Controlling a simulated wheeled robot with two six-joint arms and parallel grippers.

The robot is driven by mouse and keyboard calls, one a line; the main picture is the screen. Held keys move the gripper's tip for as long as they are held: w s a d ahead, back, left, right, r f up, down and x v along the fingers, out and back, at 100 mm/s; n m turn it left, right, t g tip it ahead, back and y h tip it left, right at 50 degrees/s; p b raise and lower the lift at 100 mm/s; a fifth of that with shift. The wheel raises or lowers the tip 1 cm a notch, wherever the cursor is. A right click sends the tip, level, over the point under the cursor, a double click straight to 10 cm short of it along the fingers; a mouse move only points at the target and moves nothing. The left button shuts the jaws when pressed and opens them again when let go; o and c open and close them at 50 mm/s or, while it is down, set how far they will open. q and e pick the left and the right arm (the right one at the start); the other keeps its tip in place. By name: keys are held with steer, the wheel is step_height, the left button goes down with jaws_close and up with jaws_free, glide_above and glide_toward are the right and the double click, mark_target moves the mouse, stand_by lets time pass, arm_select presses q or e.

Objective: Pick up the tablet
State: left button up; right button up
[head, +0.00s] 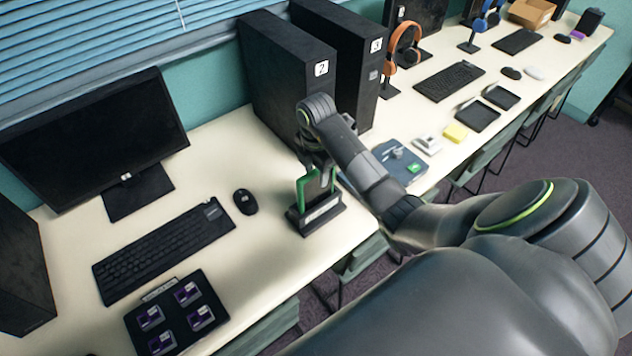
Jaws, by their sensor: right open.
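A thin upright slab with a bright green edge (302,193), which looks like the tablet, stands in a black labelled stand (321,217) near the table's front edge. My right gripper (318,171) is open at the top of this slab, reaching down from the arm. The fingers overlap the slab's upper part, and I cannot tell whether they touch it. Part of the slab is hidden behind the gripper. My left gripper is not in view.
A mouse (245,201), a keyboard (165,249) and a monitor (92,145) are to the left. Black computer towers (285,85) stand behind. A blue-grey board (398,162) lies to the right. Flat dark trays or tablets (477,116) lie farther along. A black tray with purple items (208,290) is at front left.

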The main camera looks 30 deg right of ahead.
jaws_close()
stand_by(0.6)
